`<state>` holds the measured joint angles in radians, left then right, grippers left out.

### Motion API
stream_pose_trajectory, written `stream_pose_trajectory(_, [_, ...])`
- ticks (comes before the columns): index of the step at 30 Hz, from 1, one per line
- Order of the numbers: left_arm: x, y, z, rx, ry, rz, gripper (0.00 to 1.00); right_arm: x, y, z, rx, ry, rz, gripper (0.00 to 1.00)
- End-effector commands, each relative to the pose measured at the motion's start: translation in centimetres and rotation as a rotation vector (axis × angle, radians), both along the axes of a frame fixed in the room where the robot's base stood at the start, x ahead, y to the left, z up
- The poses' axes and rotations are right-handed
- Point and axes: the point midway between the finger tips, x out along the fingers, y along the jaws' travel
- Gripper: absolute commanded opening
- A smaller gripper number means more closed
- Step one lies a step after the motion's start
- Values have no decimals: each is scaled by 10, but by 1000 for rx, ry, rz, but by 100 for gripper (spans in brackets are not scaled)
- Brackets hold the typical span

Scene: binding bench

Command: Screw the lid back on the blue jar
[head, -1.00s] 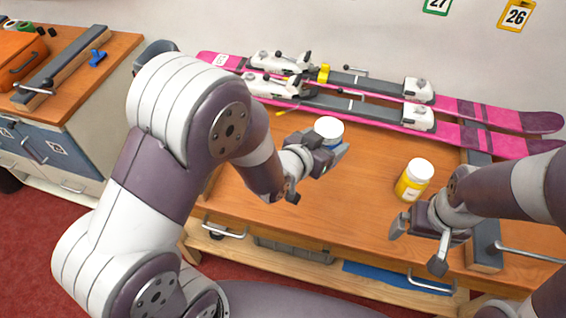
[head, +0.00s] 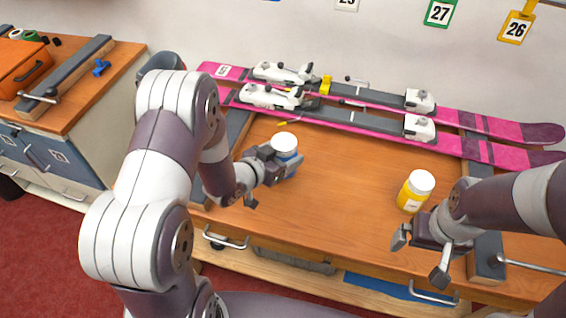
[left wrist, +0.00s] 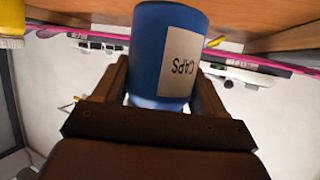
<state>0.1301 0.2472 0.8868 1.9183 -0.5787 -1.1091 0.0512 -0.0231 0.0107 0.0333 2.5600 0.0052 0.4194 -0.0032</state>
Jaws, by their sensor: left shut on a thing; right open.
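The blue jar (head: 288,158), with a white top, is held upright in my left gripper (head: 282,168) over the left part of the bench top. In the left wrist view the jar (left wrist: 150,40) appears upside down between the two fingers, with a pale "CAPS" label and a whitish end near the palm. Whether the white top is a lid screwed down, and whether the jar touches the bench, I cannot tell. My right gripper (head: 421,258) is open and empty near the bench's front edge, in front of a yellow jar (head: 412,195) with a white lid.
Pink skis (head: 480,147) with bindings lie along the back of the wooden bench (head: 340,195). A grey block with a bar (head: 487,262) is at the front right. A side cabinet with an orange case (head: 25,68) stands at left. The middle of the bench is clear.

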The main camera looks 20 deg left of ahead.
Motion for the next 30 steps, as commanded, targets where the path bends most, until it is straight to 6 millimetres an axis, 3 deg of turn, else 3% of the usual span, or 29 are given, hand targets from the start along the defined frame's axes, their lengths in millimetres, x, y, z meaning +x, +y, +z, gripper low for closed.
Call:
stream_pose_trajectory(6, [0, 0, -33, -1, 3, 0, 0, 0, 0, -3, 0, 0, 0, 100])
stream_pose_trajectory(19, [0, 0, -40, 0, 1, 0, 0, 0, 0, -7, 0, 0, 0, 100])
stream_pose_trajectory(20, [-1, 0, -40, 0, 2, -1, 78, 0, 0, -6, 0, 0, 0, 100])
stream_pose_trajectory(21, [-1, 0, -39, 0, 2, -1, 90, 0, 0, -6, 0, 0, 0, 100])
stream_pose_trajectory(22, [-1, 0, -39, 0, 2, -1, 96, 0, 0, -6, 0, 0, 0, 100])
stream_pose_trajectory(30, [-1, 0, -38, 0, 2, -1, 96, 0, 0, -5, 0, 0, 0, 100])
